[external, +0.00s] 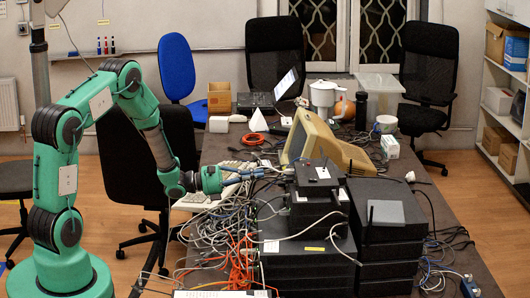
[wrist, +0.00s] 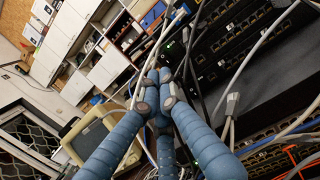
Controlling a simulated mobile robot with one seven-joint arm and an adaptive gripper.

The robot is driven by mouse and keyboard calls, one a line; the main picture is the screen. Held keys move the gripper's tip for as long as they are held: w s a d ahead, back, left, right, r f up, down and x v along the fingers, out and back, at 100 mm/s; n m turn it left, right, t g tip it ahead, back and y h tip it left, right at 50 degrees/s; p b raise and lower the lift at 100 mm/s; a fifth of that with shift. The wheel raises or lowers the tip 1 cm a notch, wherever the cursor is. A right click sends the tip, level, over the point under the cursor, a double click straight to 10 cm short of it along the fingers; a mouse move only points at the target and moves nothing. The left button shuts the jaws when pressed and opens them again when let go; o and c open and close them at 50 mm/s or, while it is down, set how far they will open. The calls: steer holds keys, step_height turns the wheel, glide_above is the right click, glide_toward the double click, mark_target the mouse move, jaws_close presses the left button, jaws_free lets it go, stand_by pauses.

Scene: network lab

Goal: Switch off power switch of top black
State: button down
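Black network boxes stand in stacks on the table, and the top black box (external: 318,182) sits highest on the left stack. My gripper (external: 257,173) reaches from the left at about that box's height, its tips a little short of its left side. In the wrist view my gripper's blue fingers (wrist: 158,84) come together at the tips, with nothing clearly held between them. Black units with rows of ports (wrist: 245,38) fill the right of that view. Cables pass close to the fingertips. I cannot make out the power switch or its position.
Tangled grey and orange cables (external: 232,240) lie left of the stacks. A beige monitor (external: 313,135) stands just behind. A second black stack (external: 385,185) is to the right. A white keyboard (external: 205,198) lies below my gripper. Loose cables hang before the ports.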

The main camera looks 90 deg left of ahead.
steer(key=w+b, duration=0.1)
steer(key=w, duration=0.5)
steer(key=shift+w+r, duration=0.15)
steer(key=shift+r, duration=0.25)
steer(key=shift+w, duration=0.1)
steer(key=shift+w+r+g+p, duration=0.35)
steer(key=shift+r+g+p, duration=0.25)
steer(key=shift+p, duration=0.65)
steer(key=shift+w+a+r, duration=0.1)
steer(key=shift+w+r, duration=0.15)
steer(key=shift+r, duration=0.35)
steer(key=s+f+p, duration=0.1)
steer(key=s, duration=1.4)
steer(key=shift+f+p, duration=0.4)
